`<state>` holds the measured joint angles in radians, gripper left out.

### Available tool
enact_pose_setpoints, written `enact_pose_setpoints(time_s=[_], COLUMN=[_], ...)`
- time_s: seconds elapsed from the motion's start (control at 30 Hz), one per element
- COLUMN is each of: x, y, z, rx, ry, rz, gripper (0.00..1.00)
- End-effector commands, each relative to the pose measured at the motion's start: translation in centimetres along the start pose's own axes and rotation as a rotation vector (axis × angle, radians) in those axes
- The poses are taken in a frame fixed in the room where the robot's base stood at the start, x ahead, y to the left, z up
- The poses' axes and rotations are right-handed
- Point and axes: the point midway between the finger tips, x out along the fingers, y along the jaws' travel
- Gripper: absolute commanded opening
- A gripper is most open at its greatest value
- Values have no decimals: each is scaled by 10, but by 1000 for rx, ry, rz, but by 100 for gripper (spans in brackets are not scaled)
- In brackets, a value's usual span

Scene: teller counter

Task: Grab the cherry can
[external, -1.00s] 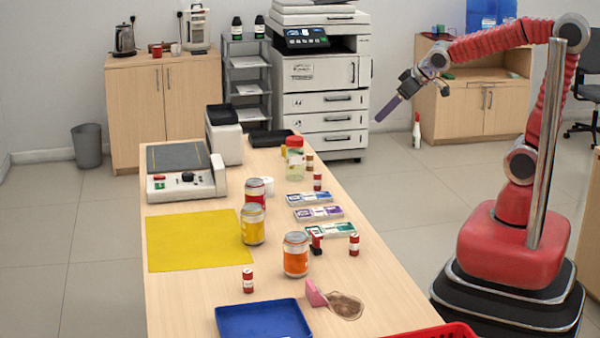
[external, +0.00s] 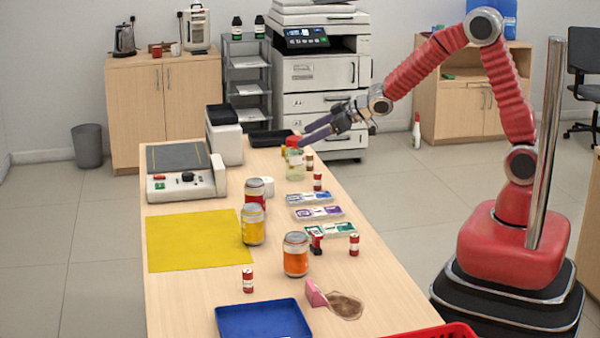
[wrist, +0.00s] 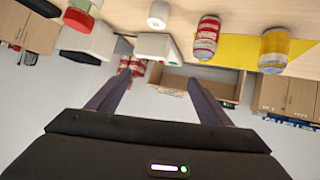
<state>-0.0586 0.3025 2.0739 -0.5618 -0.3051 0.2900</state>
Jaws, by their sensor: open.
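The cherry can, a red can (external: 255,186), stands on the counter, partly hidden behind the yellow can (external: 253,225) in the external view. In the wrist view, which is upside down, the red can (wrist: 207,37) is right of centre beside the yellow can (wrist: 274,48). My gripper (external: 304,138) is open and empty above the counter's far part, close to the red-lidded jar in the picture. Its two fingers (wrist: 160,82) point forward in the wrist view, with the red can beyond them and off to the right.
The red-lidded jar (external: 295,164) stands behind and right of the red can. A white roll (external: 267,187) is beside the can. An orange can (external: 296,256), a yellow mat (external: 195,240), a blue tray (external: 262,320) and a scale-like device (external: 184,175) share the counter.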

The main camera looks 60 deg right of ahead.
Motion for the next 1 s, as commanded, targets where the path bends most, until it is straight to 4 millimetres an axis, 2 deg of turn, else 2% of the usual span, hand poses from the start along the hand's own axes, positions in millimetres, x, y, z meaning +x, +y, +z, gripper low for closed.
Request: enact_pose_setpoints(time_s=[0.03, 0.2, 0.5, 0.7, 1.0], x=[13, 50, 101, 112, 112], y=[-7, -31, -78, -92, -93], z=[5, 16, 46, 55, 55], rx=[-5, -17, -17, -12, -12], ry=[9, 61, 142, 167, 168], rz=[-23, -106, -265, -315, -316], gripper=[73, 73, 73, 73, 73])
